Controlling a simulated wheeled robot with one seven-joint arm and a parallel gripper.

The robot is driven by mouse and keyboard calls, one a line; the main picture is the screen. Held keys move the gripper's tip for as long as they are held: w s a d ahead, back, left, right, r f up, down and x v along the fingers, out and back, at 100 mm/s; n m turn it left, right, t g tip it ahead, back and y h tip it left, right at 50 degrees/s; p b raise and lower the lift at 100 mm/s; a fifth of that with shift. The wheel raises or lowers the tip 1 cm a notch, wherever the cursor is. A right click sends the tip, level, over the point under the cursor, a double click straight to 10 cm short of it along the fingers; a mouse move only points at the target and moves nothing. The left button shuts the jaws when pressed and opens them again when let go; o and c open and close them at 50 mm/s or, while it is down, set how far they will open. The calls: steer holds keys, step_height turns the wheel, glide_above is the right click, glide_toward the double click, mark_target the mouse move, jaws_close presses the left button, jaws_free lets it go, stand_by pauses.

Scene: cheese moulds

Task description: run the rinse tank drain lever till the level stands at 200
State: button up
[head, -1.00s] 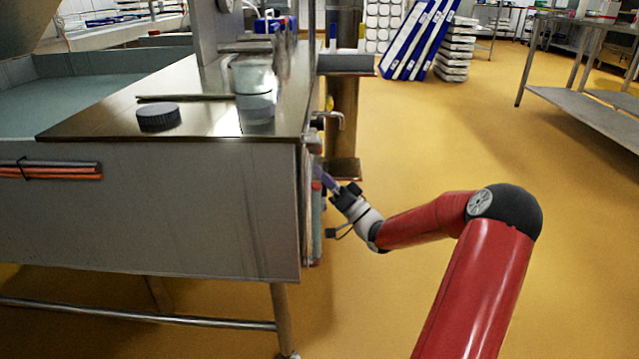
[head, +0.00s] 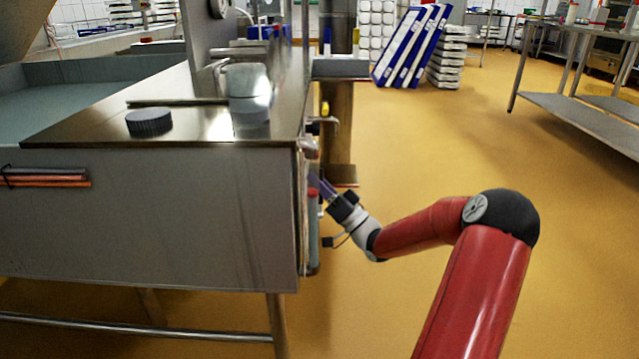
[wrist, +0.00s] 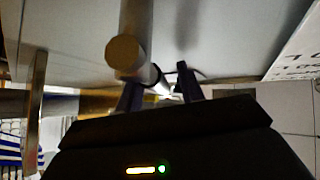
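My gripper (head: 318,180) is at the right end face of the steel tank (head: 150,210), below the metal tap-like fitting (head: 325,121). In the wrist view, my gripper (wrist: 159,78) has its two dark fingers apart. A metal cylinder with a round end (wrist: 122,52) runs down toward the gap between them; I cannot tell whether it is the drain lever or whether the fingers touch it. A red-topped, teal upright piece (head: 313,230) is beside the gripper on the end face. A white panel with dark characters (wrist: 300,58) shows at right, its reading not legible.
A steel post (head: 338,120) stands behind the end face. Yellow floor (head: 440,150) is clear to the right, up to a steel table (head: 590,110).

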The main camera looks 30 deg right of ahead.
steer(key=v, duration=0.8)
steer(key=shift+r, duration=0.1)
stand_by(7.1)
